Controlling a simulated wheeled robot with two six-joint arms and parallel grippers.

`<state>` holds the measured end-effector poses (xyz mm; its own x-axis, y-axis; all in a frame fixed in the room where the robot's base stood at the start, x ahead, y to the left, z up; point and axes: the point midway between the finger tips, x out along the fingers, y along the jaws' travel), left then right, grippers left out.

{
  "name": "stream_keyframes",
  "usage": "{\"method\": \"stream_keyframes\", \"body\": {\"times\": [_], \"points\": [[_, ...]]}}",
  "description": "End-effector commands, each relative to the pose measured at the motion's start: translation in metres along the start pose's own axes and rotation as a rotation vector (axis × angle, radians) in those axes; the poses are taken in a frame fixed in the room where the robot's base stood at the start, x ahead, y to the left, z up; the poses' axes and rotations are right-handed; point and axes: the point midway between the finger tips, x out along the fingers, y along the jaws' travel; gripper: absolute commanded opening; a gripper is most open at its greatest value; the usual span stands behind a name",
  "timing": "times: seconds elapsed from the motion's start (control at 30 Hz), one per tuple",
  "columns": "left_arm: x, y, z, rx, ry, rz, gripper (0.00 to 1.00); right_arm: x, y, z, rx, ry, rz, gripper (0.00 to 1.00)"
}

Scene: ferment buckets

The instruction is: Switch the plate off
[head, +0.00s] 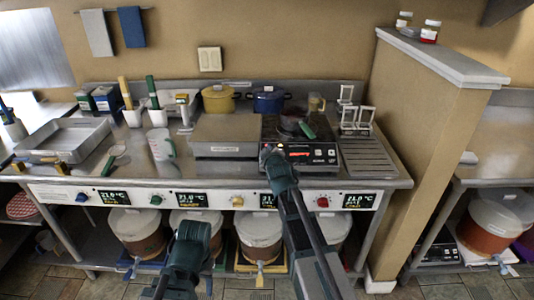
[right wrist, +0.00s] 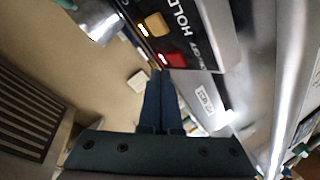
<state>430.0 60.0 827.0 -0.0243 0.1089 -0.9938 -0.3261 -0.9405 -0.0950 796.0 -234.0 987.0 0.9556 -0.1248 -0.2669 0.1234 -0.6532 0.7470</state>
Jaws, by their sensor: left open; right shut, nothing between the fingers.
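The black plate (head: 322,152) sits on the steel counter, with a glowing red display on its front panel. A dark pan (head: 292,121) with a green handle stands on it. My right gripper (head: 268,154) is shut and empty at the left end of that panel. In the right wrist view the shut fingers (right wrist: 164,78) point at a red button (right wrist: 175,60), their tips very close to it; I cannot tell whether they touch. A yellow button (right wrist: 156,24) lies beside it, and small lights glow by both buttons. My left gripper (head: 191,236) is open and empty, low in front of the counter.
A grey flat-topped device (head: 226,130) stands left of the plate, with yellow (head: 219,101) and blue (head: 268,102) pots behind. A slatted rack (head: 368,158) is to the right. Knobs and displays line the counter front; several buckets stand below. A partition wall (head: 425,120) closes the right side.

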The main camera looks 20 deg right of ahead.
Motion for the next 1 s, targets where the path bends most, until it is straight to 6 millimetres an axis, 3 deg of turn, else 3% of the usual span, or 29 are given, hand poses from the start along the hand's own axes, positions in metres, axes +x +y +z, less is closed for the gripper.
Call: {"method": "stream_keyframes", "body": {"times": [1.0], "points": [[0.0076,0.0007,-0.0004,0.000,0.000,0.000,0.50,0.0063,-0.0044,0.0044,0.000,0.000,0.000,0.00]]}}
